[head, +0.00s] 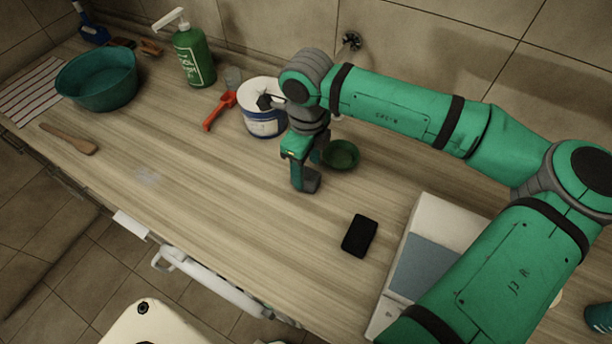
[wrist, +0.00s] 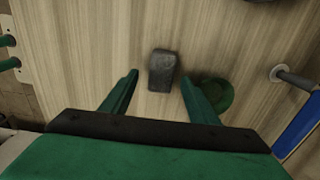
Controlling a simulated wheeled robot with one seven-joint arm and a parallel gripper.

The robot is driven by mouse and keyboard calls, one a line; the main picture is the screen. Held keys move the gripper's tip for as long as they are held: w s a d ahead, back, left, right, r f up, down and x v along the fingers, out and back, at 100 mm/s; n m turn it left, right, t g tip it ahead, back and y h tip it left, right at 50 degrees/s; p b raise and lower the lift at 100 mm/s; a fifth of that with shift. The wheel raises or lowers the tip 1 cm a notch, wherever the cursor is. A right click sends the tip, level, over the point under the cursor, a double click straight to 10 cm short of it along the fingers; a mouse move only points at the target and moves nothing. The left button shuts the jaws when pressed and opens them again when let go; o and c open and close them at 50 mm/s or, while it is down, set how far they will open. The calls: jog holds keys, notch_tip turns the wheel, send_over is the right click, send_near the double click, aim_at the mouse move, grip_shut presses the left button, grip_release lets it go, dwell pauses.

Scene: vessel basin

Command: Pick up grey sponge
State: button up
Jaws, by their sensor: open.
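The grey sponge (wrist: 162,70) is a small dark grey block on the wooden counter. In the wrist view it shows ahead of and between the fingertips of my gripper (wrist: 159,77), with bare wood visible on both sides. My gripper is open, and its fingers appear apart from the sponge. In the head view my gripper (head: 299,184) points down at the counter, and a dark grey block (head: 312,180) beside its finger looks like the sponge, partly hidden. How far the fingertips are above the counter is hard to tell.
A green bowl (head: 340,154) stands close behind my gripper; in the wrist view this bowl (wrist: 217,94) is just beside the right finger. A white-and-blue tub (head: 263,122) and a red-handled tool (head: 219,111) are behind left. A black slab (head: 359,236) lies front right.

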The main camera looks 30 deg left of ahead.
aim_at(306, 173)
jog(key=shift+w+a+f, duration=0.1)
jog(key=shift+f, duration=1.1)
jog(key=shift+a+f, duration=0.1)
jog(key=shift+f, duration=1.05)
jog(key=c, duration=1.2)
jog(key=shift+r, duration=0.1)
jog(key=shift+r, duration=0.5)
jog(key=s+d+r, duration=0.6)
jog(key=s+r, duration=0.5)
jog(key=s, duration=0.1)
jog(key=shift+s+r, duration=0.3)
jog(key=shift+r, duration=0.1)
